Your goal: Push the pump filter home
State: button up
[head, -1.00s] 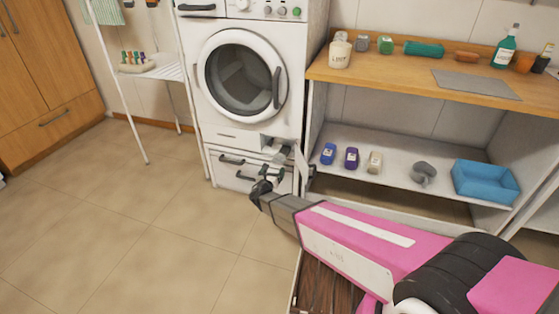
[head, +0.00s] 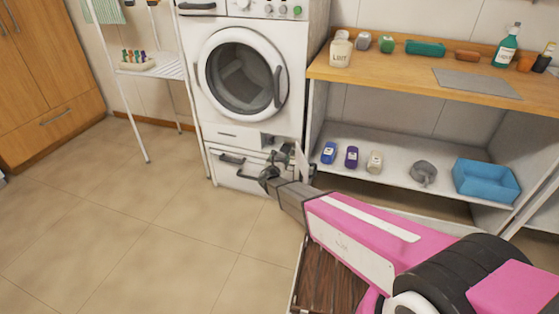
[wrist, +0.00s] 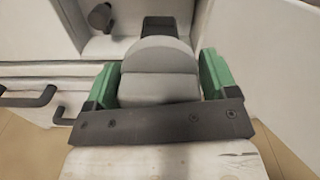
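The pump filter (wrist: 160,85), a grey piece with a rounded top, sits between the two green fingers of my gripper (wrist: 160,66) in the wrist view. Both fingers lie against its sides, so the gripper looks shut on it. A dark part shows beyond the filter, at the recess (wrist: 125,42) in the white machine front. How deep the filter sits is hidden. In the head view my gripper (head: 281,158) is small and low at the front of the washing machine (head: 215,110), by the opening (head: 268,141) at its lower right.
An open white flap (head: 302,165) stands just right of my gripper. Dark drawer handles (wrist: 30,97) are close on the left. The shelf (head: 395,165) at right holds bottles, a grey item (head: 423,173) and a blue bin (head: 486,180). The floor at left is clear.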

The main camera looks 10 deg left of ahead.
aim_at(284, 150)
jog(key=c, duration=0.8)
jog(key=w, duration=0.9)
jog(key=w+d, duration=0.1)
jog(key=w, duration=0.4)
jog(key=shift+c, duration=0.2)
jog(key=o, duration=1.1)
jog(key=shift+o, duration=0.2)
jog(key=s, duration=1)
jog(key=shift+s+a, duration=0.1)
jog(key=shift+a, duration=0.2)
jog(key=shift+s, duration=0.25)
jog(key=shift+a, duration=0.1)
